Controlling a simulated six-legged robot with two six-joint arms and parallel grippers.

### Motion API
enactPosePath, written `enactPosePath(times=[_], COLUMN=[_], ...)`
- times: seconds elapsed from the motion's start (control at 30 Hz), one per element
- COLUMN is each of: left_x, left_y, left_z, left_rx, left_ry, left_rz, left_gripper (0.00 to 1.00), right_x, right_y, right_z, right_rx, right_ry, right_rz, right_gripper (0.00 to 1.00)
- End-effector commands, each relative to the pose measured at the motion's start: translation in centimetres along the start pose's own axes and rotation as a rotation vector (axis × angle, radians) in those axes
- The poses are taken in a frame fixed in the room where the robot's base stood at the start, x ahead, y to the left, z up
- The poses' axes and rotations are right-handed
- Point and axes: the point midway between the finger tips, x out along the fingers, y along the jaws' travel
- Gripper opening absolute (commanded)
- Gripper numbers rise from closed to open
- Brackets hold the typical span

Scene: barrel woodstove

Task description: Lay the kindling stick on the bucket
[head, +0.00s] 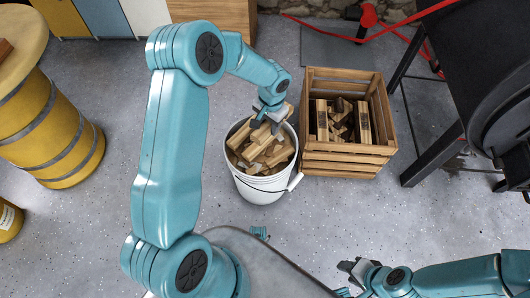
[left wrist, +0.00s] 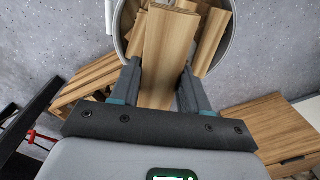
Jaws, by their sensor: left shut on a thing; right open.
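The white bucket (head: 262,188) stands on the floor, filled with several pieces of wood. My left gripper (head: 265,118) is at the bucket's far rim, over the wood. In the left wrist view the left gripper (left wrist: 160,88) is shut on a kindling stick (left wrist: 168,48), a flat light-brown piece that reaches out over the bucket (left wrist: 229,50). I cannot tell whether the stick touches the wood below it. My right gripper (head: 352,275) is open and empty at the lower right, apart from the bucket.
A wooden crate (head: 345,160) with wood pieces stands right of the bucket. Yellow barrels (head: 50,130) stand at the left. A black metal frame (head: 440,155) and dark barrel stove (head: 490,70) are at the right. Red hose lies at the back. Floor in front of the bucket is clear.

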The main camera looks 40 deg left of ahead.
Motion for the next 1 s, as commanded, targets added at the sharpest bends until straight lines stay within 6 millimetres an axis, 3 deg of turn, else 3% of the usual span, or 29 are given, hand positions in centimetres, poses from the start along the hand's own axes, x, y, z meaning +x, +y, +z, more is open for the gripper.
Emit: enactPosePath(times=[0.03, 0.2, 0.4, 0.67, 0.87, 1.0], left_x=[1.8, 7.0, 11.9, 14.2, 17.5, 17.8], left_y=[0.2, 0.6, 0.9, 1.1, 1.4, 1.3], left_z=[0.1, 0.1, 0.0, -0.1, 0.0, -0.1], left_rx=[0.002, 0.002, 0.003, 0.005, 0.004, 0.003], left_ry=[-0.004, -0.004, -0.002, -0.001, -0.002, 0.001], left_rz=[0.002, 0.002, 0.001, 0.001, 0.001, 0.000], left_gripper=[0.15, 0.15, 0.15, 0.15, 0.15, 0.15], right_x=[0.5, 1.6, 2.7, 3.1, 3.9, 3.9], right_y=[0.2, 0.6, 1.0, 1.1, 1.4, 1.4], right_z=[0.0, 0.0, -0.1, -0.1, -0.1, -0.1], right_rx=[0.000, 0.000, 0.000, 0.000, 0.000, 0.000], right_ry=[0.000, 0.000, 0.000, 0.000, 0.000, 0.000], right_rz=[0.000, 0.000, 0.000, 0.000, 0.000, 0.000], right_gripper=[0.43, 0.43, 0.43, 0.43, 0.43, 0.43])
